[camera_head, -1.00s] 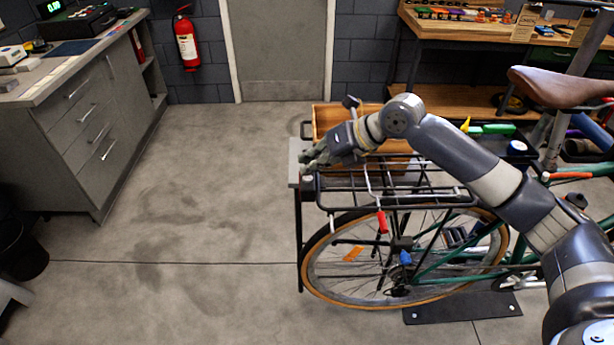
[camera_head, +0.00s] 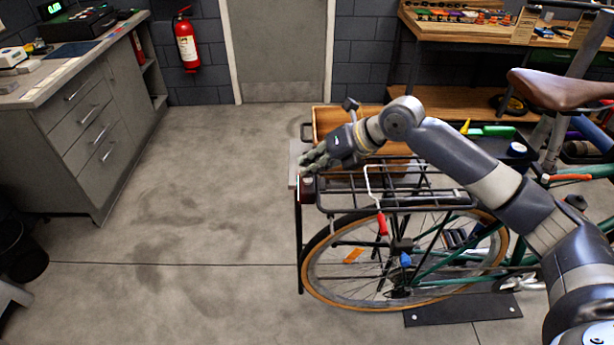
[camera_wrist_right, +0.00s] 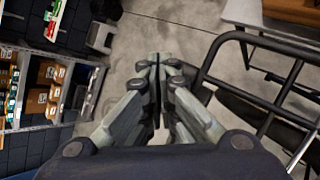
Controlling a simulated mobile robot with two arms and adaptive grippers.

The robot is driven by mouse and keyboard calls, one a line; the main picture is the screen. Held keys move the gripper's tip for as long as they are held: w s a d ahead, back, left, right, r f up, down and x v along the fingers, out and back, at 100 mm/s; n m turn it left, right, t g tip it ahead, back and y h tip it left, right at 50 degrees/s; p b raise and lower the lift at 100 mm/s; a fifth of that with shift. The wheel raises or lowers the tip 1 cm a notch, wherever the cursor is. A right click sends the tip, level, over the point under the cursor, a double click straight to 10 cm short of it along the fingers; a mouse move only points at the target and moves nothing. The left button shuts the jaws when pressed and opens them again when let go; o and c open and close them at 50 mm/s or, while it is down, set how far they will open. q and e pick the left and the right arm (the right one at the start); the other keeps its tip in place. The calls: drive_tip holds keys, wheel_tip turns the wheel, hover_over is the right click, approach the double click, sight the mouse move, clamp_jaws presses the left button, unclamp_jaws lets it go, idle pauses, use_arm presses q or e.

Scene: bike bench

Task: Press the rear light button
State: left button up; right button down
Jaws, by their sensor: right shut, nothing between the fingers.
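The rear light (camera_head: 307,187) is a small dark reddish box at the rear end of the bicycle's black rack (camera_head: 400,204). A small pale spot shows on its top. My right gripper (camera_head: 304,163) is shut and empty, its fingertips just above the rear light in the head view. I cannot tell whether they touch it. In the right wrist view the shut fingers (camera_wrist_right: 155,66) point away from the camera, with the rack's rails (camera_wrist_right: 282,95) to their right. The light cannot be made out there. My left gripper is not in view.
A wooden crate (camera_head: 330,122) stands behind the rack. The rear wheel (camera_head: 330,290) is below it, and a red-handled tool (camera_head: 382,224) hangs at the rack's side. The concrete floor (camera_head: 190,230) to the left is clear. A grey drawer cabinet (camera_head: 95,125) stands far left.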

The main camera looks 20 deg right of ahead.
drive_tip(key=shift+r, duration=0.25)
wheel_tip(320, 180, up, 6)
drive_tip(key=p, duration=0.4)
drive_tip(key=shift+p, duration=0.35)
